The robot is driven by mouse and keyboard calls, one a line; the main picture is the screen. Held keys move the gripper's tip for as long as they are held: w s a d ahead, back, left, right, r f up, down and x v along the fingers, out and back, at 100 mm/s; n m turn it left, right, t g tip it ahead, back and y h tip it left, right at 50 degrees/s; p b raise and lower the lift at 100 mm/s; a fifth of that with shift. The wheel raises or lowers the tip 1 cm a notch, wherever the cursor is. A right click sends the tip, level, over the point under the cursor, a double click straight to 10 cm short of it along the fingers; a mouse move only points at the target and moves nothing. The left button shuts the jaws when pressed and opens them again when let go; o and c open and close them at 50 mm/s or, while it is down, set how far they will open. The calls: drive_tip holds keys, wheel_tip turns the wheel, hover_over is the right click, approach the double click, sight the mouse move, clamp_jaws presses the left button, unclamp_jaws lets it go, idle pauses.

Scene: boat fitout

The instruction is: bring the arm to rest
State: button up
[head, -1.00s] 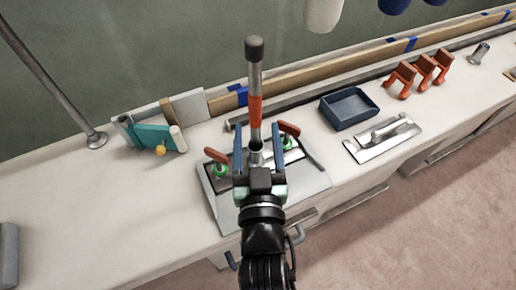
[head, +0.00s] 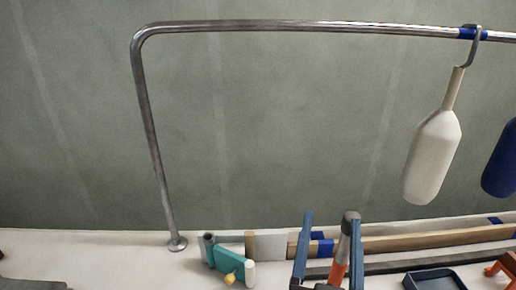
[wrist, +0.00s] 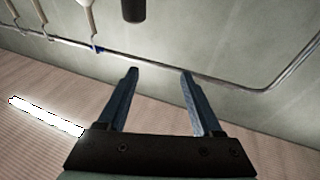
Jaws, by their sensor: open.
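My gripper (head: 331,222) shows at the bottom edge of the head view, its two blue fingers apart. In the wrist view my gripper (wrist: 160,72) is open with nothing between the fingers. An upright rod (head: 338,272) with an orange band and a dark cap stands close to the fingers in the head view; whether it touches them I cannot tell. A dark rounded end (wrist: 133,10) hangs into the top of the wrist view, apart from the fingertips. The rest of my arm is out of the head view.
A metal rail (head: 300,25) spans above the bench (head: 100,255). A white bottle-shaped fender (head: 432,158) and a blue one (head: 500,165) hang at the right. A teal clamp-like tool (head: 228,260), wooden strips (head: 420,241) and a dark blue tray (head: 435,280) lie on the bench.

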drive_tip(key=s+a+r+n+t+y+p, duration=0.1)
drive_tip(key=a+r+t+y+p, duration=0.1)
drive_tip(key=r, duration=1)
drive_tip(key=s+a+r+n+t+y+p, duration=0.1)
drive_tip(key=s+a+r+t+y+p, duration=0.1)
drive_tip(key=r, duration=1.1)
drive_tip(key=s+a+r+n+t+y+p, duration=0.1)
drive_tip(key=a+r, duration=0.5)
drive_tip(key=r, duration=0.7)
drive_tip(key=shift+s+t+y+p, duration=0.4)
drive_tip(key=shift+s+t+p, duration=0.25)
drive_tip(key=shift+t, duration=0.55)
drive_tip(key=shift+s+a, duration=0.1)
